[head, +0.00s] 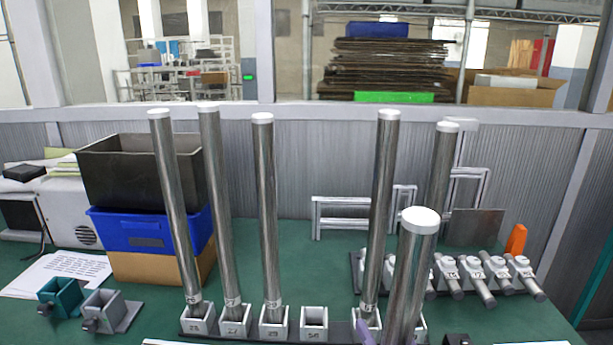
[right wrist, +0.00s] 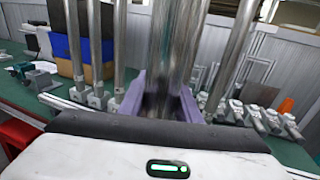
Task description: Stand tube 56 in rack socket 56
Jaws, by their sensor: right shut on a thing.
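My right gripper (right wrist: 160,100) has purple fingers and is shut on a thick shiny steel tube (head: 413,270) with a white cap. In the head view this tube stands nearly upright, leaning slightly, in front of the rack's right end. Its lower end is out of view and its number cannot be read. The rack (head: 254,337) is a row of light grey square sockets along the near part of the table. One empty socket (head: 314,318) shows left of the held tube; its small label looks like 56 but is unclear. My left gripper is not in view.
Capped tubes (head: 172,210), (head: 222,210), (head: 266,210) stand in the sockets to the left, and another tube (head: 380,200) stands just right of the empty one. A tube (head: 440,170) rises behind the held one. A row of clamps (head: 470,268) lies right.

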